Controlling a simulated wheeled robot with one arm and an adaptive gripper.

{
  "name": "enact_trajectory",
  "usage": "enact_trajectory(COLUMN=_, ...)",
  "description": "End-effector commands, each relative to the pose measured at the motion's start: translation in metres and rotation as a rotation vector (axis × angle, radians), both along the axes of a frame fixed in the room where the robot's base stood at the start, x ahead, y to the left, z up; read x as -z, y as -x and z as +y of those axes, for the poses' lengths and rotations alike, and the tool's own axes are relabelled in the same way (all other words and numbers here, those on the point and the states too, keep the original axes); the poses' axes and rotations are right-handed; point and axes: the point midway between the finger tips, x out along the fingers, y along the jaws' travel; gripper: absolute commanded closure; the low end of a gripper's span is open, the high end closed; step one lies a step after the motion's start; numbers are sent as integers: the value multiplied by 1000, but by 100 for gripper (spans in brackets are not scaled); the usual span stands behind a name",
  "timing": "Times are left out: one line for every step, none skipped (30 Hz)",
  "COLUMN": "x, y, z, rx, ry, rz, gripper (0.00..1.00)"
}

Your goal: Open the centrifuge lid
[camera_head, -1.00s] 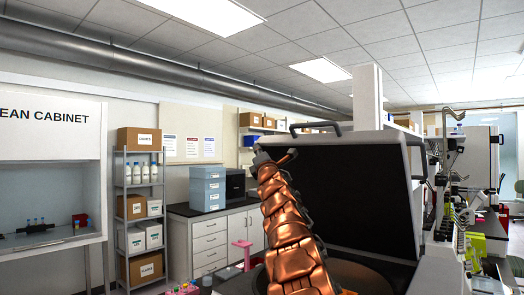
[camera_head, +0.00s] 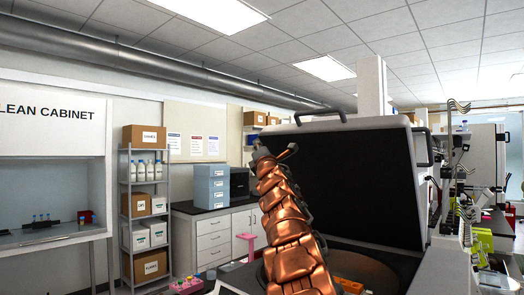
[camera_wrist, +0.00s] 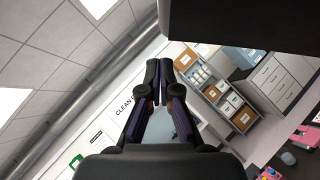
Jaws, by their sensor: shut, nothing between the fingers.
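The centrifuge lid (camera_head: 362,180) stands raised at a steep angle in the head view, its black inner face towards me and a dark handle (camera_head: 322,115) on its top edge. Below it, the round bowl (camera_head: 372,268) of the centrifuge is partly exposed. My copper arm hides the lid's left part and some of the bowl. My gripper (camera_wrist: 160,68) is shut and empty in the wrist view. In the head view the arm's end is near the lid's upper left edge; whether it touches the lid cannot be told. A dark panel, apparently the lid (camera_wrist: 245,25), fills the wrist view's upper right.
A shelf rack (camera_head: 146,205) with boxes and bottles and a clean cabinet (camera_head: 52,130) stand to the left. A counter (camera_head: 215,207) with blue drawers is behind. Lab equipment (camera_head: 465,200) crowds the right. Pink and coloured items (camera_head: 187,284) sit at the lower left.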

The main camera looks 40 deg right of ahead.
Motion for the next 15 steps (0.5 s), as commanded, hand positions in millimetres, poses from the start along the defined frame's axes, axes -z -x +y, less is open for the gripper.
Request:
enact_trajectory(x=8, y=0, z=5, rx=-2, ry=0, rz=0, gripper=100)
enact_trajectory(x=10, y=0, z=7, rx=-2, ry=0, rz=0, gripper=100)
enact_trajectory(x=9, y=3, z=8, rx=0, ry=0, rz=0, gripper=100)
enact_trajectory(x=10, y=5, z=9, rx=-1, ry=0, rz=1, gripper=100)
enact_trajectory(x=10, y=8, z=11, rx=-1, ry=2, rz=0, gripper=100)
enact_trajectory(x=10, y=10, z=13, rx=-1, ry=4, rz=-2, gripper=100)
enact_trajectory(x=11, y=12, z=14, rx=-1, ry=5, rz=-1, gripper=100)
enact_trajectory(x=12, y=15, z=15, rx=0, ry=4, rz=-1, gripper=100)
enact_trajectory(x=15, y=17, z=15, rx=1, ry=2, rz=1, gripper=100)
enact_trajectory(x=17, y=19, z=15, rx=2, ry=1, rz=1, gripper=100)
enact_trajectory(x=19, y=21, z=16, rx=2, ry=-1, rz=1, gripper=100)
enact_trajectory(x=19, y=24, z=18, rx=2, ry=1, rz=1, gripper=100)
enact_trajectory(x=20, y=26, z=20, rx=1, ry=2, rz=0, gripper=100)
enact_trajectory(x=20, y=28, z=21, rx=1, ry=4, rz=0, gripper=100)
enact_trajectory(x=21, y=31, z=23, rx=0, ry=4, rz=-1, gripper=100)
